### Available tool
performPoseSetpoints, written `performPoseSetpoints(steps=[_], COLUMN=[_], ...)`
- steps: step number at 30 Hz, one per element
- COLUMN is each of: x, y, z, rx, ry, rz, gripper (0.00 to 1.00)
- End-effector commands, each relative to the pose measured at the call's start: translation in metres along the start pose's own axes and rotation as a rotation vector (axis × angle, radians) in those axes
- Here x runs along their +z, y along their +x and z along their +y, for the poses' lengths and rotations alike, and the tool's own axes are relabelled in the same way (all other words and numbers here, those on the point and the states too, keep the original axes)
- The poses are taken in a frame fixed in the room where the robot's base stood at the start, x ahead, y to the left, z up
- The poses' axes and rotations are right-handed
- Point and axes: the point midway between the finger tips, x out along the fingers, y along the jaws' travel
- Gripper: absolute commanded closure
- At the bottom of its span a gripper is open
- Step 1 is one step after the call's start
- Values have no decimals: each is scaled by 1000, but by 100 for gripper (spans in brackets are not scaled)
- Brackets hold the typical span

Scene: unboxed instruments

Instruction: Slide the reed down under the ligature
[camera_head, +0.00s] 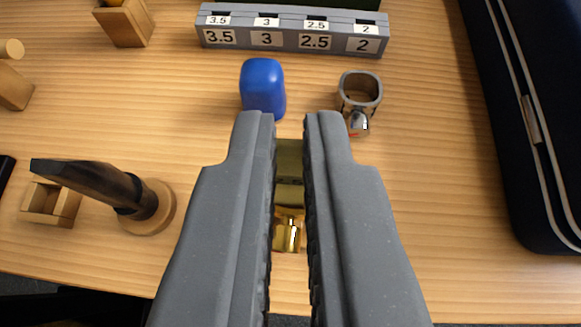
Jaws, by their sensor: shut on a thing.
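My gripper (289,118) points away over the table, its two grey fingers a narrow gap apart. Between them is a brass-coloured piece (289,165) with a shiny gold screw-like part (288,235). It looks like a ligature, but the fingers hide most of it. A dark mouthpiece (85,180) leans up to the left on a round wooden stand (163,208), with a dark band near its base. A silver ring-like piece (360,92) stands right of the fingertips and may be another ligature. I cannot make out a reed for certain.
A grey holder (290,32) with slots labelled 3.5, 3, 2.5 and 2 lies at the back. A blue rounded block (263,88) stands beyond the fingertips. Small wooden boxes (125,25) (52,203) are at left. A dark case (515,130) fills the right edge.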

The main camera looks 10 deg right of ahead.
Motion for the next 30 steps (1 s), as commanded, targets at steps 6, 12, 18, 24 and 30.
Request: performPoseSetpoints(steps=[6, 12, 18, 24, 30], x=[3, 6, 8, 10, 13], y=[2, 3, 5, 6, 7], z=[0, 0, 0, 0, 0], rx=[-1, -1, -1, -1, -1], ry=[0, 0, 0, 0, 0], rz=[-1, -1, -1, 0, 0], gripper=[100, 100, 100, 100, 100])
